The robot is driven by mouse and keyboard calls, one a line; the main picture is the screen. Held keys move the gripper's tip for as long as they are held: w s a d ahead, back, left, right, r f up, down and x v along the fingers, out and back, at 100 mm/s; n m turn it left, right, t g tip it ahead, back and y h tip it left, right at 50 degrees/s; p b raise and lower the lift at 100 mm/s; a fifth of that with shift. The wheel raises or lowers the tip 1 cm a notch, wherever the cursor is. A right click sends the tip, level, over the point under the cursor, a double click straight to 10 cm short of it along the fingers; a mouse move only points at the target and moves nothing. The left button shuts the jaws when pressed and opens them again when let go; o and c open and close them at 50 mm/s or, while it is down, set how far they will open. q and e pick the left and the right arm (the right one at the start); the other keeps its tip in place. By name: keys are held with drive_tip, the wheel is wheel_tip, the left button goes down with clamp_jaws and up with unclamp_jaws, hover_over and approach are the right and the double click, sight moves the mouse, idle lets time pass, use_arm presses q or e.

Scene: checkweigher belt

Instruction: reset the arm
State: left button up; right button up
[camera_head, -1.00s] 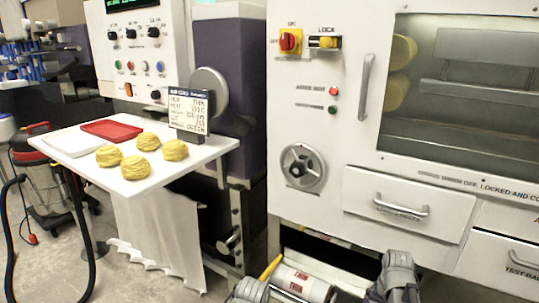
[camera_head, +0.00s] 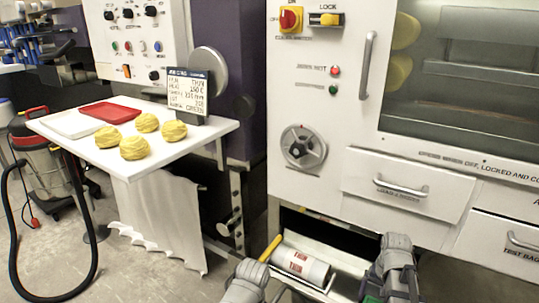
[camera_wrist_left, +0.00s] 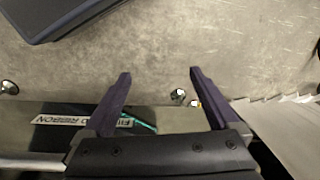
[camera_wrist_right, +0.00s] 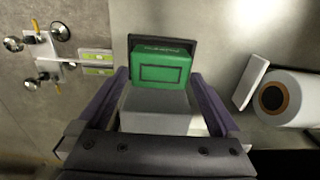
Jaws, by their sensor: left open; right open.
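My left gripper (camera_wrist_left: 160,78) is open and empty in the left wrist view, with bare floor past its fingertips. In the head view my left arm shows at the bottom centre, its fingers out of sight. My right gripper (camera_wrist_right: 160,80) is open in the right wrist view. A green box-shaped block (camera_wrist_right: 160,70) with a grey part below it shows between its fingers. I cannot tell whether the fingers touch it. In the head view my right arm stands at the bottom, in front of the machine's lower opening.
A white roll with red print (camera_head: 301,265) lies in the lower opening of the white machine (camera_head: 330,90). A drawer (camera_head: 400,188) is above it. At left a white table (camera_head: 80,155) bears several yellow dough nests (camera_head: 134,147), a red tray (camera_head: 112,112) and a display sign (camera_head: 187,92).

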wheel_tip(320, 180, down, 2)
drive_tip(key=shift+f+b, duration=0.1)
drive_tip(key=shift+b, duration=0.6)
wheel_tip(320, 180, up, 17)
drive_tip(key=w+a+p, duration=0.1)
drive_tip(key=p, duration=1.6)
drive_tip(key=shift+a+n, duration=0.4)
